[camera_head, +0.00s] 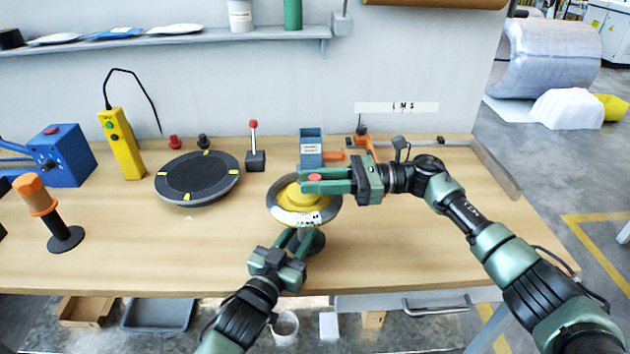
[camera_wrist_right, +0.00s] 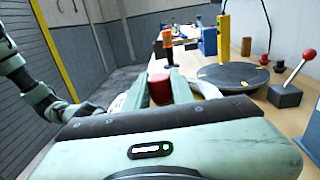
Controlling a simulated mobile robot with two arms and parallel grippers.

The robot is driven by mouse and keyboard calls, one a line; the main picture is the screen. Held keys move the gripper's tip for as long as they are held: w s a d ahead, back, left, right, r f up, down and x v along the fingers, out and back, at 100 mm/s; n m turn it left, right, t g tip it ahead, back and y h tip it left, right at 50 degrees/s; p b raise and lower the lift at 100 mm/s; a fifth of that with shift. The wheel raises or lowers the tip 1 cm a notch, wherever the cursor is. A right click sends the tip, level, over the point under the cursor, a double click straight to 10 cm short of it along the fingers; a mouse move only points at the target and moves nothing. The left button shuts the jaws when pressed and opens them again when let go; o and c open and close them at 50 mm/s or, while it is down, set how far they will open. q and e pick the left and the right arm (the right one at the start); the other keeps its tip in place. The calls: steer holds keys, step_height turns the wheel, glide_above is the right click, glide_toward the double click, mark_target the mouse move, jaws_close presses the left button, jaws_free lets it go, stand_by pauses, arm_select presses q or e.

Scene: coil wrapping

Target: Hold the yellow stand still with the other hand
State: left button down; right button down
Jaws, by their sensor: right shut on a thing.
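The yellow stand (camera_head: 291,201) is on the table at the centre, with a silver-grey coil (camera_head: 325,215) around it. My right gripper (camera_head: 313,180) reaches over the stand from the right and is shut on a red knob (camera_head: 315,177). The red knob also shows between the green fingers in the right wrist view (camera_wrist_right: 158,88). My left gripper (camera_head: 298,238) comes from below. Its two fingers have a gap between them and their tips are by the coil's near rim, beside a dark grey base (camera_head: 316,242). The coil hides the tips, so I cannot tell whether they touch the stand.
A black turntable (camera_head: 197,177) lies left of the stand. A red-topped lever (camera_head: 254,148) and a blue-grey block (camera_head: 311,146) stand behind. A yellow control box (camera_head: 121,145) and an orange-handled post (camera_head: 45,207) stand further left.

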mark_target(315, 177)
steer(key=shift+w+n+g, duration=0.2)
steer(key=shift+n+g, duration=0.7)
steer(key=shift+g, duration=0.5)
steer(key=shift+s+n+g+h, duration=0.15)
steer(key=shift+n+g+h, duration=0.2)
steer(key=shift+g, duration=0.25)
steer(key=c, duration=1.2)
jaws_free()
step_height(315, 177, up, 10)
